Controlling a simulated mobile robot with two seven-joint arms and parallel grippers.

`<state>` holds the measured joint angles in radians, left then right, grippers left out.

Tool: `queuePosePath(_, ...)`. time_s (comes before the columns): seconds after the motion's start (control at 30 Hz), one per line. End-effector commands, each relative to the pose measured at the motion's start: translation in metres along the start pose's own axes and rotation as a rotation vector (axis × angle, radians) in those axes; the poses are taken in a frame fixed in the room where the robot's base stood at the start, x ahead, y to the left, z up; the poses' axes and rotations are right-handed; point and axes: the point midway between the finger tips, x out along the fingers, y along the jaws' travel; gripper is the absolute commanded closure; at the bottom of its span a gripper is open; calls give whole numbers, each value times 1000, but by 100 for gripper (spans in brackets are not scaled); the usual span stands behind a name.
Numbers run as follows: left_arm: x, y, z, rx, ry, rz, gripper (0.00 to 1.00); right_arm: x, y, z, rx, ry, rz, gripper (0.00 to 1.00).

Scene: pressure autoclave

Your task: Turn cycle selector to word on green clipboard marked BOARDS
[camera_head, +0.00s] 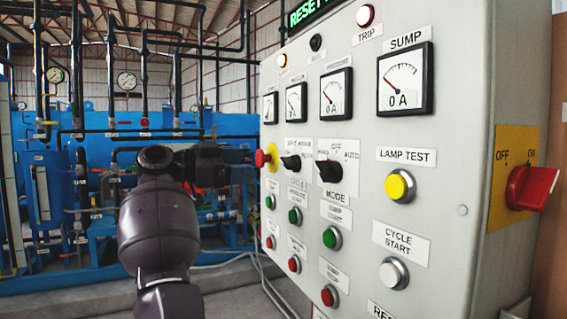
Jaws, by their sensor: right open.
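The grey control panel (450,150) fills the right half of the view, seen at a slant. A black rotary knob (291,162) sits above a label that seems to read CYCLE; its position words are too small to read surely. Beside it, a second black knob (329,170) sits above the label MODE, with OFF and AUTO around it. My right gripper (238,163) is open, left of the panel, pointing towards a red button on a yellow ring (263,158). Its fingers are dark and partly hidden, and contact cannot be told. The green clipboard and my left gripper are not in view.
Green buttons (332,237), red buttons (329,295), a yellow LAMP TEST button (399,186) and a white CYCLE START button (393,273) stick out of the panel. A red switch handle (532,188) is on its right side. Blue tanks and pipes (90,150) stand behind.

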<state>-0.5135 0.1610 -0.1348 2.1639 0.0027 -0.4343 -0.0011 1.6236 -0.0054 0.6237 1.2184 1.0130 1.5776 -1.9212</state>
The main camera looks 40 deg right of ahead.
Motion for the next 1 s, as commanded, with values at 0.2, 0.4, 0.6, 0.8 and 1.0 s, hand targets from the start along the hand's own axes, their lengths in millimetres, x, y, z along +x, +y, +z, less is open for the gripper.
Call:
queuePosePath(0.2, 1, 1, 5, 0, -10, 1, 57, 24, 0, 2, -1, 3, 3, 26)
queuePosePath(0.4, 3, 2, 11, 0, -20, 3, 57, 60, 0, 2, -2, 5, 2, 26)
queuePosePath(0.6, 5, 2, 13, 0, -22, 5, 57, 88, 0, 2, -2, 5, 1, 26)
queuePosePath(0.8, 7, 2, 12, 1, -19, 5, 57, 103, 0, 0, 0, 4, -1, 26)
queuePosePath(1.0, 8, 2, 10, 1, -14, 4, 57, 107, 0, 0, 0, 3, -1, 26)
